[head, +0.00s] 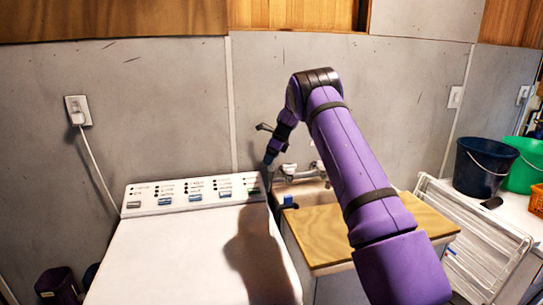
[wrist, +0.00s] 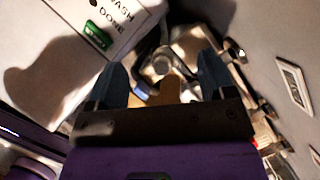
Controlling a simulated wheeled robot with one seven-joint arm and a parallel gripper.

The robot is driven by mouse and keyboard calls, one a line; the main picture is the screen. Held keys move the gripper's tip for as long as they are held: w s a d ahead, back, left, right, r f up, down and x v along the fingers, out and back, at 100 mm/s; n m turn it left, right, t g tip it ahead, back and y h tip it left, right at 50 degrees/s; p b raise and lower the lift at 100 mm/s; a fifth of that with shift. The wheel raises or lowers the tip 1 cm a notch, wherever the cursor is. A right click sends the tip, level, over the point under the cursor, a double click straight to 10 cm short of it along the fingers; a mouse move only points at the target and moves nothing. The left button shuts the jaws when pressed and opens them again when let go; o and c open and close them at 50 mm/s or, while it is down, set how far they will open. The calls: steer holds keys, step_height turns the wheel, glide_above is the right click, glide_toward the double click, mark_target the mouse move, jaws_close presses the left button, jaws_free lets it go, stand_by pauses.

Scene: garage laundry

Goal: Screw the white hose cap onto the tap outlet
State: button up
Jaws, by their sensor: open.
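My gripper (head: 268,160) is at the end of my purple arm, over the back left of the sink beside the washer. In the wrist view its two blue-grey fingers (wrist: 161,70) are apart, with nothing clearly held between them. A metal tap (head: 291,173) stands at the back of the sink, just right of my gripper in the head view. A round grey piece (wrist: 162,65) shows beyond and between the fingers in the wrist view; I cannot tell whether it is the tap outlet or a hose end. I cannot make out the white hose cap for certain.
A white washing machine (head: 190,255) with a control panel stands left of the sink (head: 303,188). A wooden board (head: 335,243) covers the sink's front. A small blue object (head: 289,201) is at its left edge. A folded white rack (head: 470,235) and a dark bucket (head: 482,168) are at right.

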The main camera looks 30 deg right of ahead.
steer(key=shift+f, duration=1.4)
steer(key=c, duration=1.4)
steer(key=m+h, duration=0.1)
steer(key=m, duration=0.2)
steer(key=shift+a+t, duration=0.1)
steer(key=shift+t, duration=0.2)
steer(key=shift+m+h, duration=0.5)
steer(key=shift+m, duration=0.9)
steer(key=shift+m+t+h, duration=0.3)
steer(key=shift+m+h, duration=0.1)
steer(key=shift+m, duration=0.5)
steer(key=m, duration=0.2)
steer(key=m+h, duration=0.1)
steer(key=shift+d+m+h, duration=0.2)
steer(key=shift+m+h, duration=0.1)
steer(key=shift+m, duration=0.1)
